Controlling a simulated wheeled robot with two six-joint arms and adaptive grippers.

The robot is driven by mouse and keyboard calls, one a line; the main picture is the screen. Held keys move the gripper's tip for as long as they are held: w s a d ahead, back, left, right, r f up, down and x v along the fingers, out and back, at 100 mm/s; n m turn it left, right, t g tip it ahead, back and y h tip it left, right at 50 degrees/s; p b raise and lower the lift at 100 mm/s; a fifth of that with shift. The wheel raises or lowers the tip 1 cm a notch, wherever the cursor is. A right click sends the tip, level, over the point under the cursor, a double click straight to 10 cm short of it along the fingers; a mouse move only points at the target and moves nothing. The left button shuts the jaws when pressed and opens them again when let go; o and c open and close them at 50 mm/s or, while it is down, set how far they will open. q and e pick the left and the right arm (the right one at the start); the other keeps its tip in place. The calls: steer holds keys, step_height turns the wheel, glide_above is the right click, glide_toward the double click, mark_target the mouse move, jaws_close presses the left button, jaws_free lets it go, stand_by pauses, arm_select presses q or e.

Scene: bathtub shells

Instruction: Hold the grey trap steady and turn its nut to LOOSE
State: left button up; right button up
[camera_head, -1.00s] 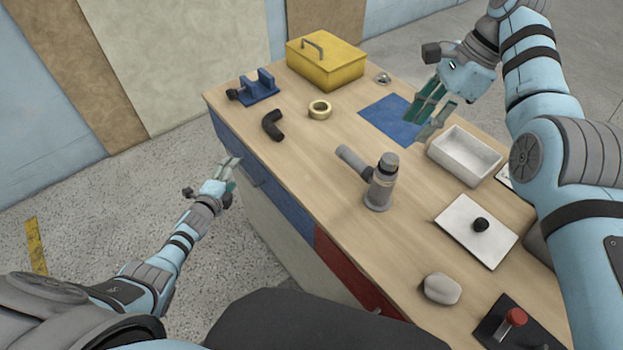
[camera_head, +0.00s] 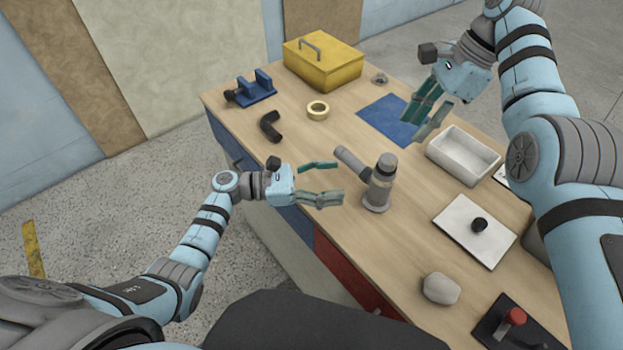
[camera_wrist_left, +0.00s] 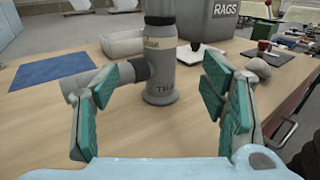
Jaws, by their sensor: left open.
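The grey trap (camera_head: 379,191) stands upright on the wooden bench, with a side pipe pointing up and left in the head view. In the left wrist view the trap (camera_wrist_left: 160,72) is ahead, between the fingers; a dark ring (camera_wrist_left: 135,68) sits where the side pipe joins, and small lettering on the body is hard to read. My left gripper (camera_head: 336,181) is open and empty, just left of the trap, its fingers pointing at it and not visibly touching. My right gripper (camera_head: 414,128) is open and empty, above the blue mat.
A white tray (camera_head: 440,151) and a white board with a black knob (camera_head: 479,224) lie right of the trap. A stone (camera_head: 441,289) is nearer. A black elbow (camera_head: 269,127), tape roll (camera_head: 317,110), blue clamp (camera_head: 262,90) and yellow box (camera_head: 325,68) are farther back. Bench around the trap is clear.

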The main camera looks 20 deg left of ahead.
mark_target(372, 178)
arm_select(q)
steer(key=x, duration=1)
steer(key=shift+d+r, duration=0.1)
steer(key=shift+c, duration=0.6)
